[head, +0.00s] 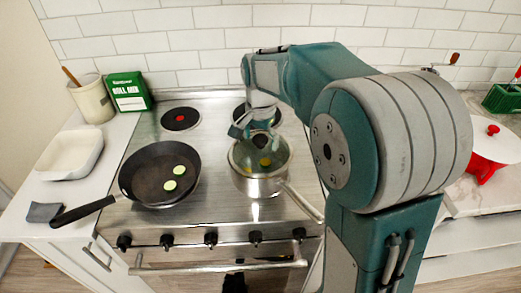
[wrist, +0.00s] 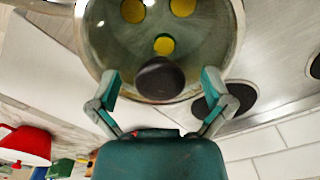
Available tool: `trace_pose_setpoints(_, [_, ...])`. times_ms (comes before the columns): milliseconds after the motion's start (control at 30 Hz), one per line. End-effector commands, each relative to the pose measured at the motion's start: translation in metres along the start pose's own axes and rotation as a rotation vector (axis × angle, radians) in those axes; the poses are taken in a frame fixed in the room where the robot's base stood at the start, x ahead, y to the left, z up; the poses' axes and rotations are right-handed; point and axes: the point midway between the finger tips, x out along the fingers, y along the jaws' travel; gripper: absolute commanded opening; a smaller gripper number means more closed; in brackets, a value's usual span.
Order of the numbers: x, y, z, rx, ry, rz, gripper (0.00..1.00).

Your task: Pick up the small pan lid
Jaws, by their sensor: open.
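The small pan lid (wrist: 195,50) is glass with a dark round knob (wrist: 160,78). It lies on the steel saucepan (head: 255,186) at the front right of the stove, and the lid also shows in the head view (head: 243,157). Yellow slices show through the glass. My gripper (head: 260,142) is above the lid, pointing down. In the wrist view my gripper (wrist: 160,80) is open, with one finger on each side of the knob and a gap on both sides. Whether the fingertips touch the glass cannot be told.
A black frying pan (head: 150,172) with green slices sits on the left of the stove. A white dish (head: 70,155), a utensil crock (head: 92,100) and a green box (head: 129,92) stand at left. A red pot (head: 490,150) stands at right. The tiled wall is behind.

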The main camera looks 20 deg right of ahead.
Motion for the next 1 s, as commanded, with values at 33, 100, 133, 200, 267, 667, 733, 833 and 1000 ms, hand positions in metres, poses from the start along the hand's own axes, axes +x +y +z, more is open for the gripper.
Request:
trace_pose_setpoints(33, [0.000,0.000,0.000,0.000,0.000,0.000,1.00])
trace_pose_setpoints(100, [0.000,0.000,0.000,0.000,0.000,0.000,1.00])
trace_pose_setpoints(133, [-0.001,0.000,0.000,0.000,0.000,0.000,0.87])
trace_pose_setpoints(200, [-0.001,0.000,0.000,0.000,0.000,0.000,0.55])
trace_pose_setpoints(267, [-0.001,0.000,0.000,0.000,0.000,0.000,0.29])
trace_pose_setpoints(667, [0.000,0.000,0.000,0.000,-0.002,0.002,0.00])
trace_pose_setpoints(733, [-0.001,0.000,0.000,0.000,-0.002,0.002,0.00])
trace_pose_setpoints(833, [-0.007,0.000,0.000,0.000,-0.001,0.001,0.00])
trace_pose_setpoints(1000, [-0.030,-0.001,0.000,0.000,0.002,-0.003,0.00])
